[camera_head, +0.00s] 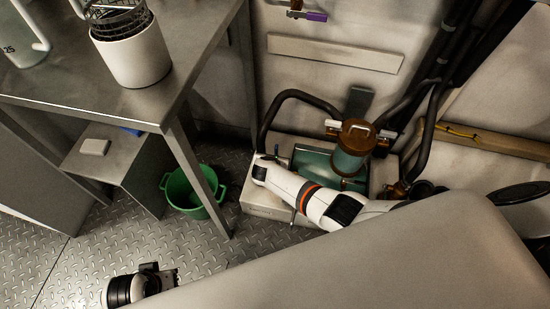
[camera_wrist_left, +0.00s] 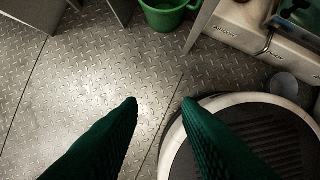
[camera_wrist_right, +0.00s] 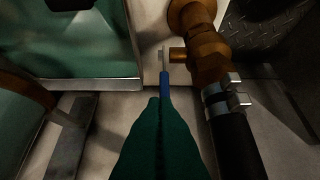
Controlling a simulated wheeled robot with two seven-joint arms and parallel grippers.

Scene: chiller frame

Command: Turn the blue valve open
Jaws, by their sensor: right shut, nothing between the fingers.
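The blue valve handle (camera_wrist_right: 165,88) shows in the right wrist view as a narrow blue lever, pointing up the picture to a pale metal end beside a brass fitting (camera_wrist_right: 199,42). My right gripper (camera_wrist_right: 158,101) is shut, its green fingertips together at the lower end of the lever. They overlap the lever in the picture; I cannot tell whether they touch it.
A black hose (camera_wrist_right: 234,140) runs down from the brass fitting, held by a metal clamp. A teal and brown cylinder (camera_head: 351,150) stands on the chiller base. A green bucket (camera_head: 188,195) stands on the plated floor near the steel table (camera_head: 190,50).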

